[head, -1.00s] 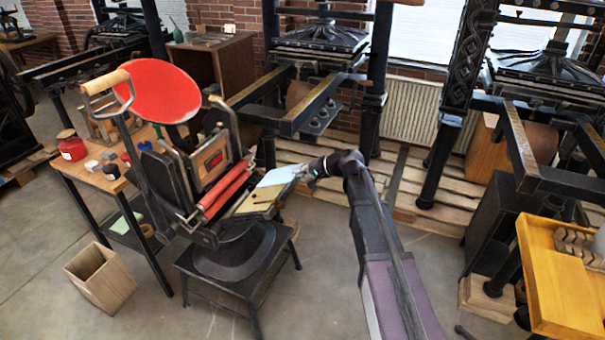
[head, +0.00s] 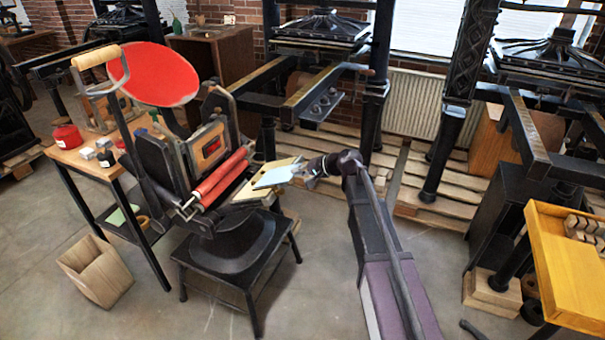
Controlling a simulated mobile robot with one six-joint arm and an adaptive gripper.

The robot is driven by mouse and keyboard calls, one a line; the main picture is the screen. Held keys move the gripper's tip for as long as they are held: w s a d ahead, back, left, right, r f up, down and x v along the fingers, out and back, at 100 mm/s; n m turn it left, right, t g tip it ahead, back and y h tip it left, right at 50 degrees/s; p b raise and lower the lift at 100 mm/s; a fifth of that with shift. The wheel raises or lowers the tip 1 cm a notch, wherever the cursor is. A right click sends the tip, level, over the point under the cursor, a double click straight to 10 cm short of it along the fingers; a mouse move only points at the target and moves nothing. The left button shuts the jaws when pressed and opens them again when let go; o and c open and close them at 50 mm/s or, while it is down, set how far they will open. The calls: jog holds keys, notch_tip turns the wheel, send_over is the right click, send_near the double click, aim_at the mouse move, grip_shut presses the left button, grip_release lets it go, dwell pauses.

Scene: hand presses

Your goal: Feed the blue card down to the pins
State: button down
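The pale blue card (head: 272,178) is in my gripper (head: 297,170), which is shut on its right edge. The card is over the tan board (head: 243,190) at the right side of the small hand press (head: 200,150). I cannot tell whether the card touches the board. The pins are too small to make out. The press has red rollers (head: 218,184) just left of the board, and a round red ink disc (head: 155,74) above.
The press stands on a black stool (head: 235,245). A side table (head: 90,165) with a red tin (head: 67,137) is to the left, and a wooden bin (head: 95,270) is on the floor. Large iron presses (head: 325,60) stand behind. A yellow tray (head: 560,270) is at the right.

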jog(key=shift+w+a+f+b, duration=0.3)
jog(key=shift+a+f+b, duration=0.4)
jog(key=shift+a+f, duration=0.2)
jog(key=shift+s+a, duration=0.1)
jog(key=shift+s, duration=0.1)
dwell(0.6)
jog(key=c, duration=0.7)
grip_release()
jog(key=shift+c, duration=0.5)
jog(key=shift+w, duration=0.1)
